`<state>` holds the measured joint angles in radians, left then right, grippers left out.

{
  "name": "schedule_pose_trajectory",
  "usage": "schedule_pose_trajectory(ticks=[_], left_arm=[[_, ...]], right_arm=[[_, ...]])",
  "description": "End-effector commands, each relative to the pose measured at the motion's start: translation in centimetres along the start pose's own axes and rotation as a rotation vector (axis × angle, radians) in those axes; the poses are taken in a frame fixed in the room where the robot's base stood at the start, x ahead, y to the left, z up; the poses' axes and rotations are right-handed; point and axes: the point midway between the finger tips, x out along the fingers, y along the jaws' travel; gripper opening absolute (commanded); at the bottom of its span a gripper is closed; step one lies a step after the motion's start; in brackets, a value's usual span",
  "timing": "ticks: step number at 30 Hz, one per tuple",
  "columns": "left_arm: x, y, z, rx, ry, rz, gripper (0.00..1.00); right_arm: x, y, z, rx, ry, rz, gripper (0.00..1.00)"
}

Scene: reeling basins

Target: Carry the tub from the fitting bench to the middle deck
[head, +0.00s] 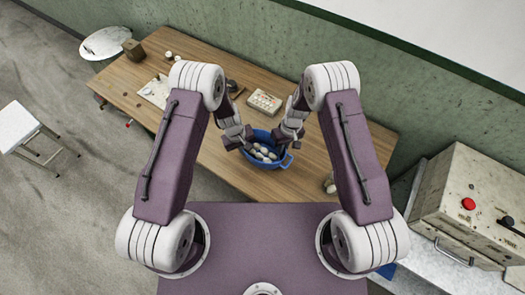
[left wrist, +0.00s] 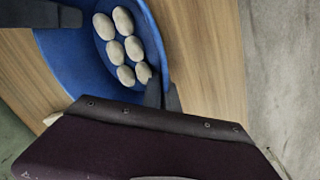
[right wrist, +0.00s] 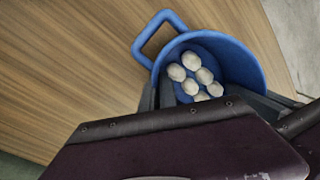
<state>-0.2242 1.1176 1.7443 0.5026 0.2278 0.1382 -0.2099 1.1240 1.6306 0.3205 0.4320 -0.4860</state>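The blue tub (head: 271,166) stands on the wooden fitting bench (head: 215,178), near its front edge, with several pale oval pieces (right wrist: 190,75) inside. My left gripper (head: 246,143) is at the tub's left side; in the left wrist view its fingers are spread wide, one by the tub's rim (left wrist: 75,62). My right gripper (head: 287,145) is at the tub's right back side. In the right wrist view its fingers are apart near the rim, and a blue loop handle (right wrist: 143,42) beside them is free. I cannot pick out the middle deck.
An egg-box-like tray (head: 264,102), a pale board (head: 155,91), a brown box (head: 133,50) and small items lie on the bench. A control box with a red button (head: 467,203) stands at the right. A white stool (head: 16,126) is on the left floor. A green wall is behind.

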Motion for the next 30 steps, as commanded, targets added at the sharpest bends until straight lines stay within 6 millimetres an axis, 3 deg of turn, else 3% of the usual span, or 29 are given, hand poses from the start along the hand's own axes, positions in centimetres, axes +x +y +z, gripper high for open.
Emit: schedule_pose_trajectory(ticks=[13, 24, 30], left_arm=[[-0.3, 0.0, 0.0, 0.000, 0.000, 0.000, 0.00], [-5.0, 0.7, 0.0, 0.000, 0.000, 0.000, 0.00], [-5.0, 0.7, 0.0, 0.000, 0.000, 0.000, 0.00]], right_arm=[[-0.2, 0.0, 0.0, 0.000, -0.001, 0.000, 0.00], [-5.0, -0.7, 0.0, 0.000, -0.001, 0.000, 0.00], [-5.0, -0.7, 0.0, 0.000, -0.001, 0.000, 0.00]])
